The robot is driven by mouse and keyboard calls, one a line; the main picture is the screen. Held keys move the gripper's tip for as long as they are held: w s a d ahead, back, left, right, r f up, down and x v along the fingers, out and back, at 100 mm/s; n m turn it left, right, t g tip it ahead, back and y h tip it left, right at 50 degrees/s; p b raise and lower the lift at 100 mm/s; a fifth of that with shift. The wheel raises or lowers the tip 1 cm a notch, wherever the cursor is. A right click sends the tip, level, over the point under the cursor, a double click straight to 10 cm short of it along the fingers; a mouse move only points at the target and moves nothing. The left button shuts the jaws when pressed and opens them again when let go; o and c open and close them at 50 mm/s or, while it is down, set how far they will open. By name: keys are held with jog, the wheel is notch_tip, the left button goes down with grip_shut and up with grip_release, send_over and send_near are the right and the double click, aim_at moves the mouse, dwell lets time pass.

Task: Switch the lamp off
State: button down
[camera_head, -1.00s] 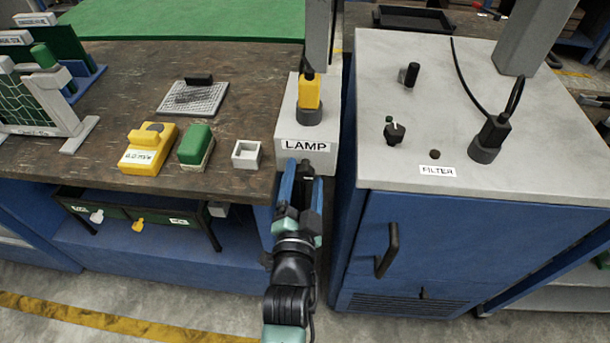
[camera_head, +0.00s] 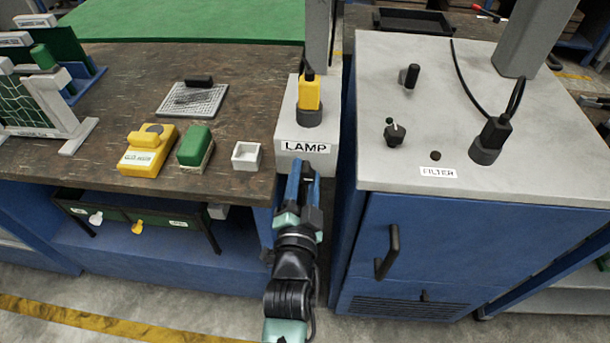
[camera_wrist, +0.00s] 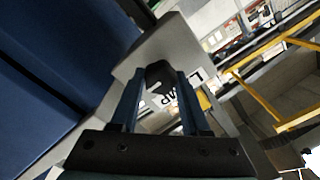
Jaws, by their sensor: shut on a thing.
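The lamp's grey box (camera_head: 303,132) stands at the bench's right edge, with a LAMP label (camera_head: 306,147) on its front and a yellow plug (camera_head: 309,92) upright on top. My gripper (camera_head: 303,170) is at the front of this box, just below the label. In the wrist view, my gripper (camera_wrist: 158,85) has its two fingers on either side of a black switch knob (camera_wrist: 158,73) on the box and is shut on it. In the head view the fingers mostly hide the knob. I cannot tell the switch's setting.
The grey-topped blue cabinet (camera_head: 450,150) with a FILTER label (camera_head: 438,172) stands close on the right. A small white holder (camera_head: 246,156), a green block (camera_head: 195,145) and a yellow device (camera_head: 147,150) sit on the bench to the left.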

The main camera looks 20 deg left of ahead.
jog(key=shift+n, duration=0.3)
jog(key=n, duration=0.4)
jog(key=shift+a, duration=0.1)
jog(key=n, duration=0.4)
jog(key=shift+n, duration=0.4)
jog(key=n, duration=0.4)
jog(key=shift+a, duration=0.1)
jog(key=shift+n, duration=2.2)
jog(key=shift+s+f, duration=0.1)
jog(key=shift+c, duration=1.9)
grip_release()
